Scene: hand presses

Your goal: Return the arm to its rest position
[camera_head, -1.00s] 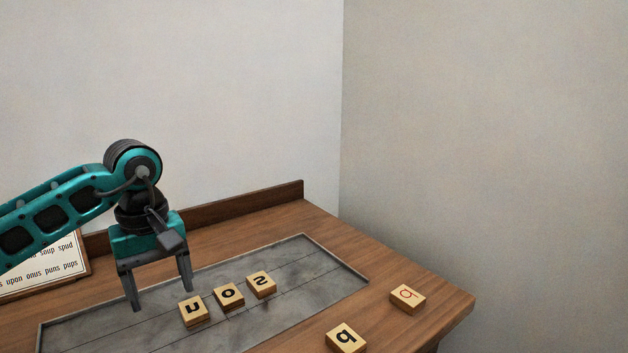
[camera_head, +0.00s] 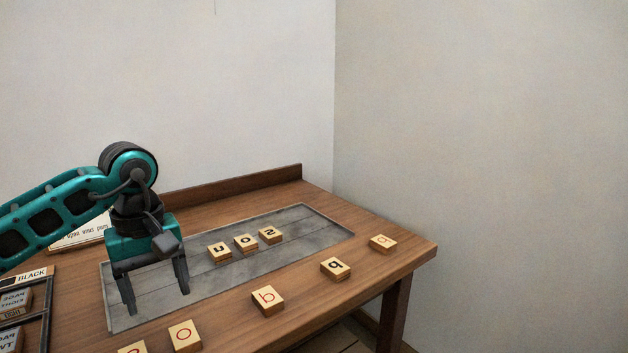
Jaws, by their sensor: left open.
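My left gripper (camera_head: 155,300) comes in from the left and hangs over the left part of the grey stone slab (camera_head: 315,232). Its two fingers are spread and nothing is between them. Three wooden letter blocks stand in a row on the slab, right of the gripper and apart from it: the left block (camera_head: 219,252), the middle block (camera_head: 246,243) and the right block (camera_head: 270,236), all with black letters. My right gripper does not show.
Loose blocks lie on the wooden table (camera_head: 330,300) along its front: a red-lettered one (camera_head: 383,243), a black-lettered one (camera_head: 335,268) and more to the left. A rack marked BLACK (camera_head: 28,277) is at left. A printed card (camera_head: 80,236) is partly hidden behind my arm.

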